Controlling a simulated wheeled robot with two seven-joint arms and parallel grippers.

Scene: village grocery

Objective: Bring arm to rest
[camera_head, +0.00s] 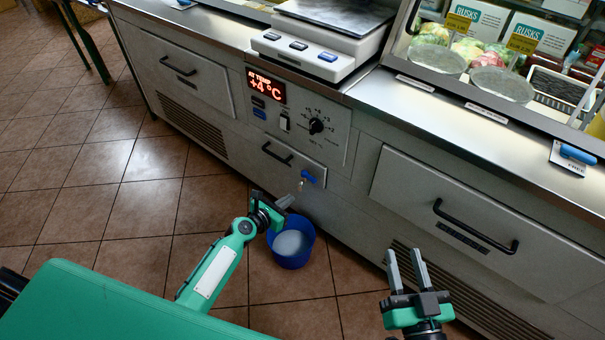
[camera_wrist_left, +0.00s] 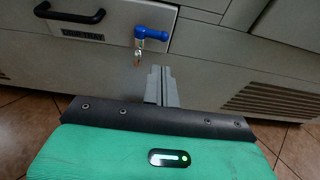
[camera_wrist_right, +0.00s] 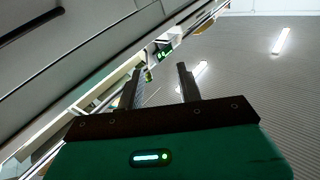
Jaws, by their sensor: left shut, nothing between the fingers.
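My left gripper (camera_head: 285,201) is shut and empty in front of the counter, above a blue bucket (camera_head: 293,258) on the floor.
The grey counter has a middle drawer (camera_head: 293,160) and a right drawer (camera_head: 470,215), both with black handles. A scale (camera_head: 330,40) stands on top, beside a glass display case. The tiled floor (camera_head: 110,190) at left is clear.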

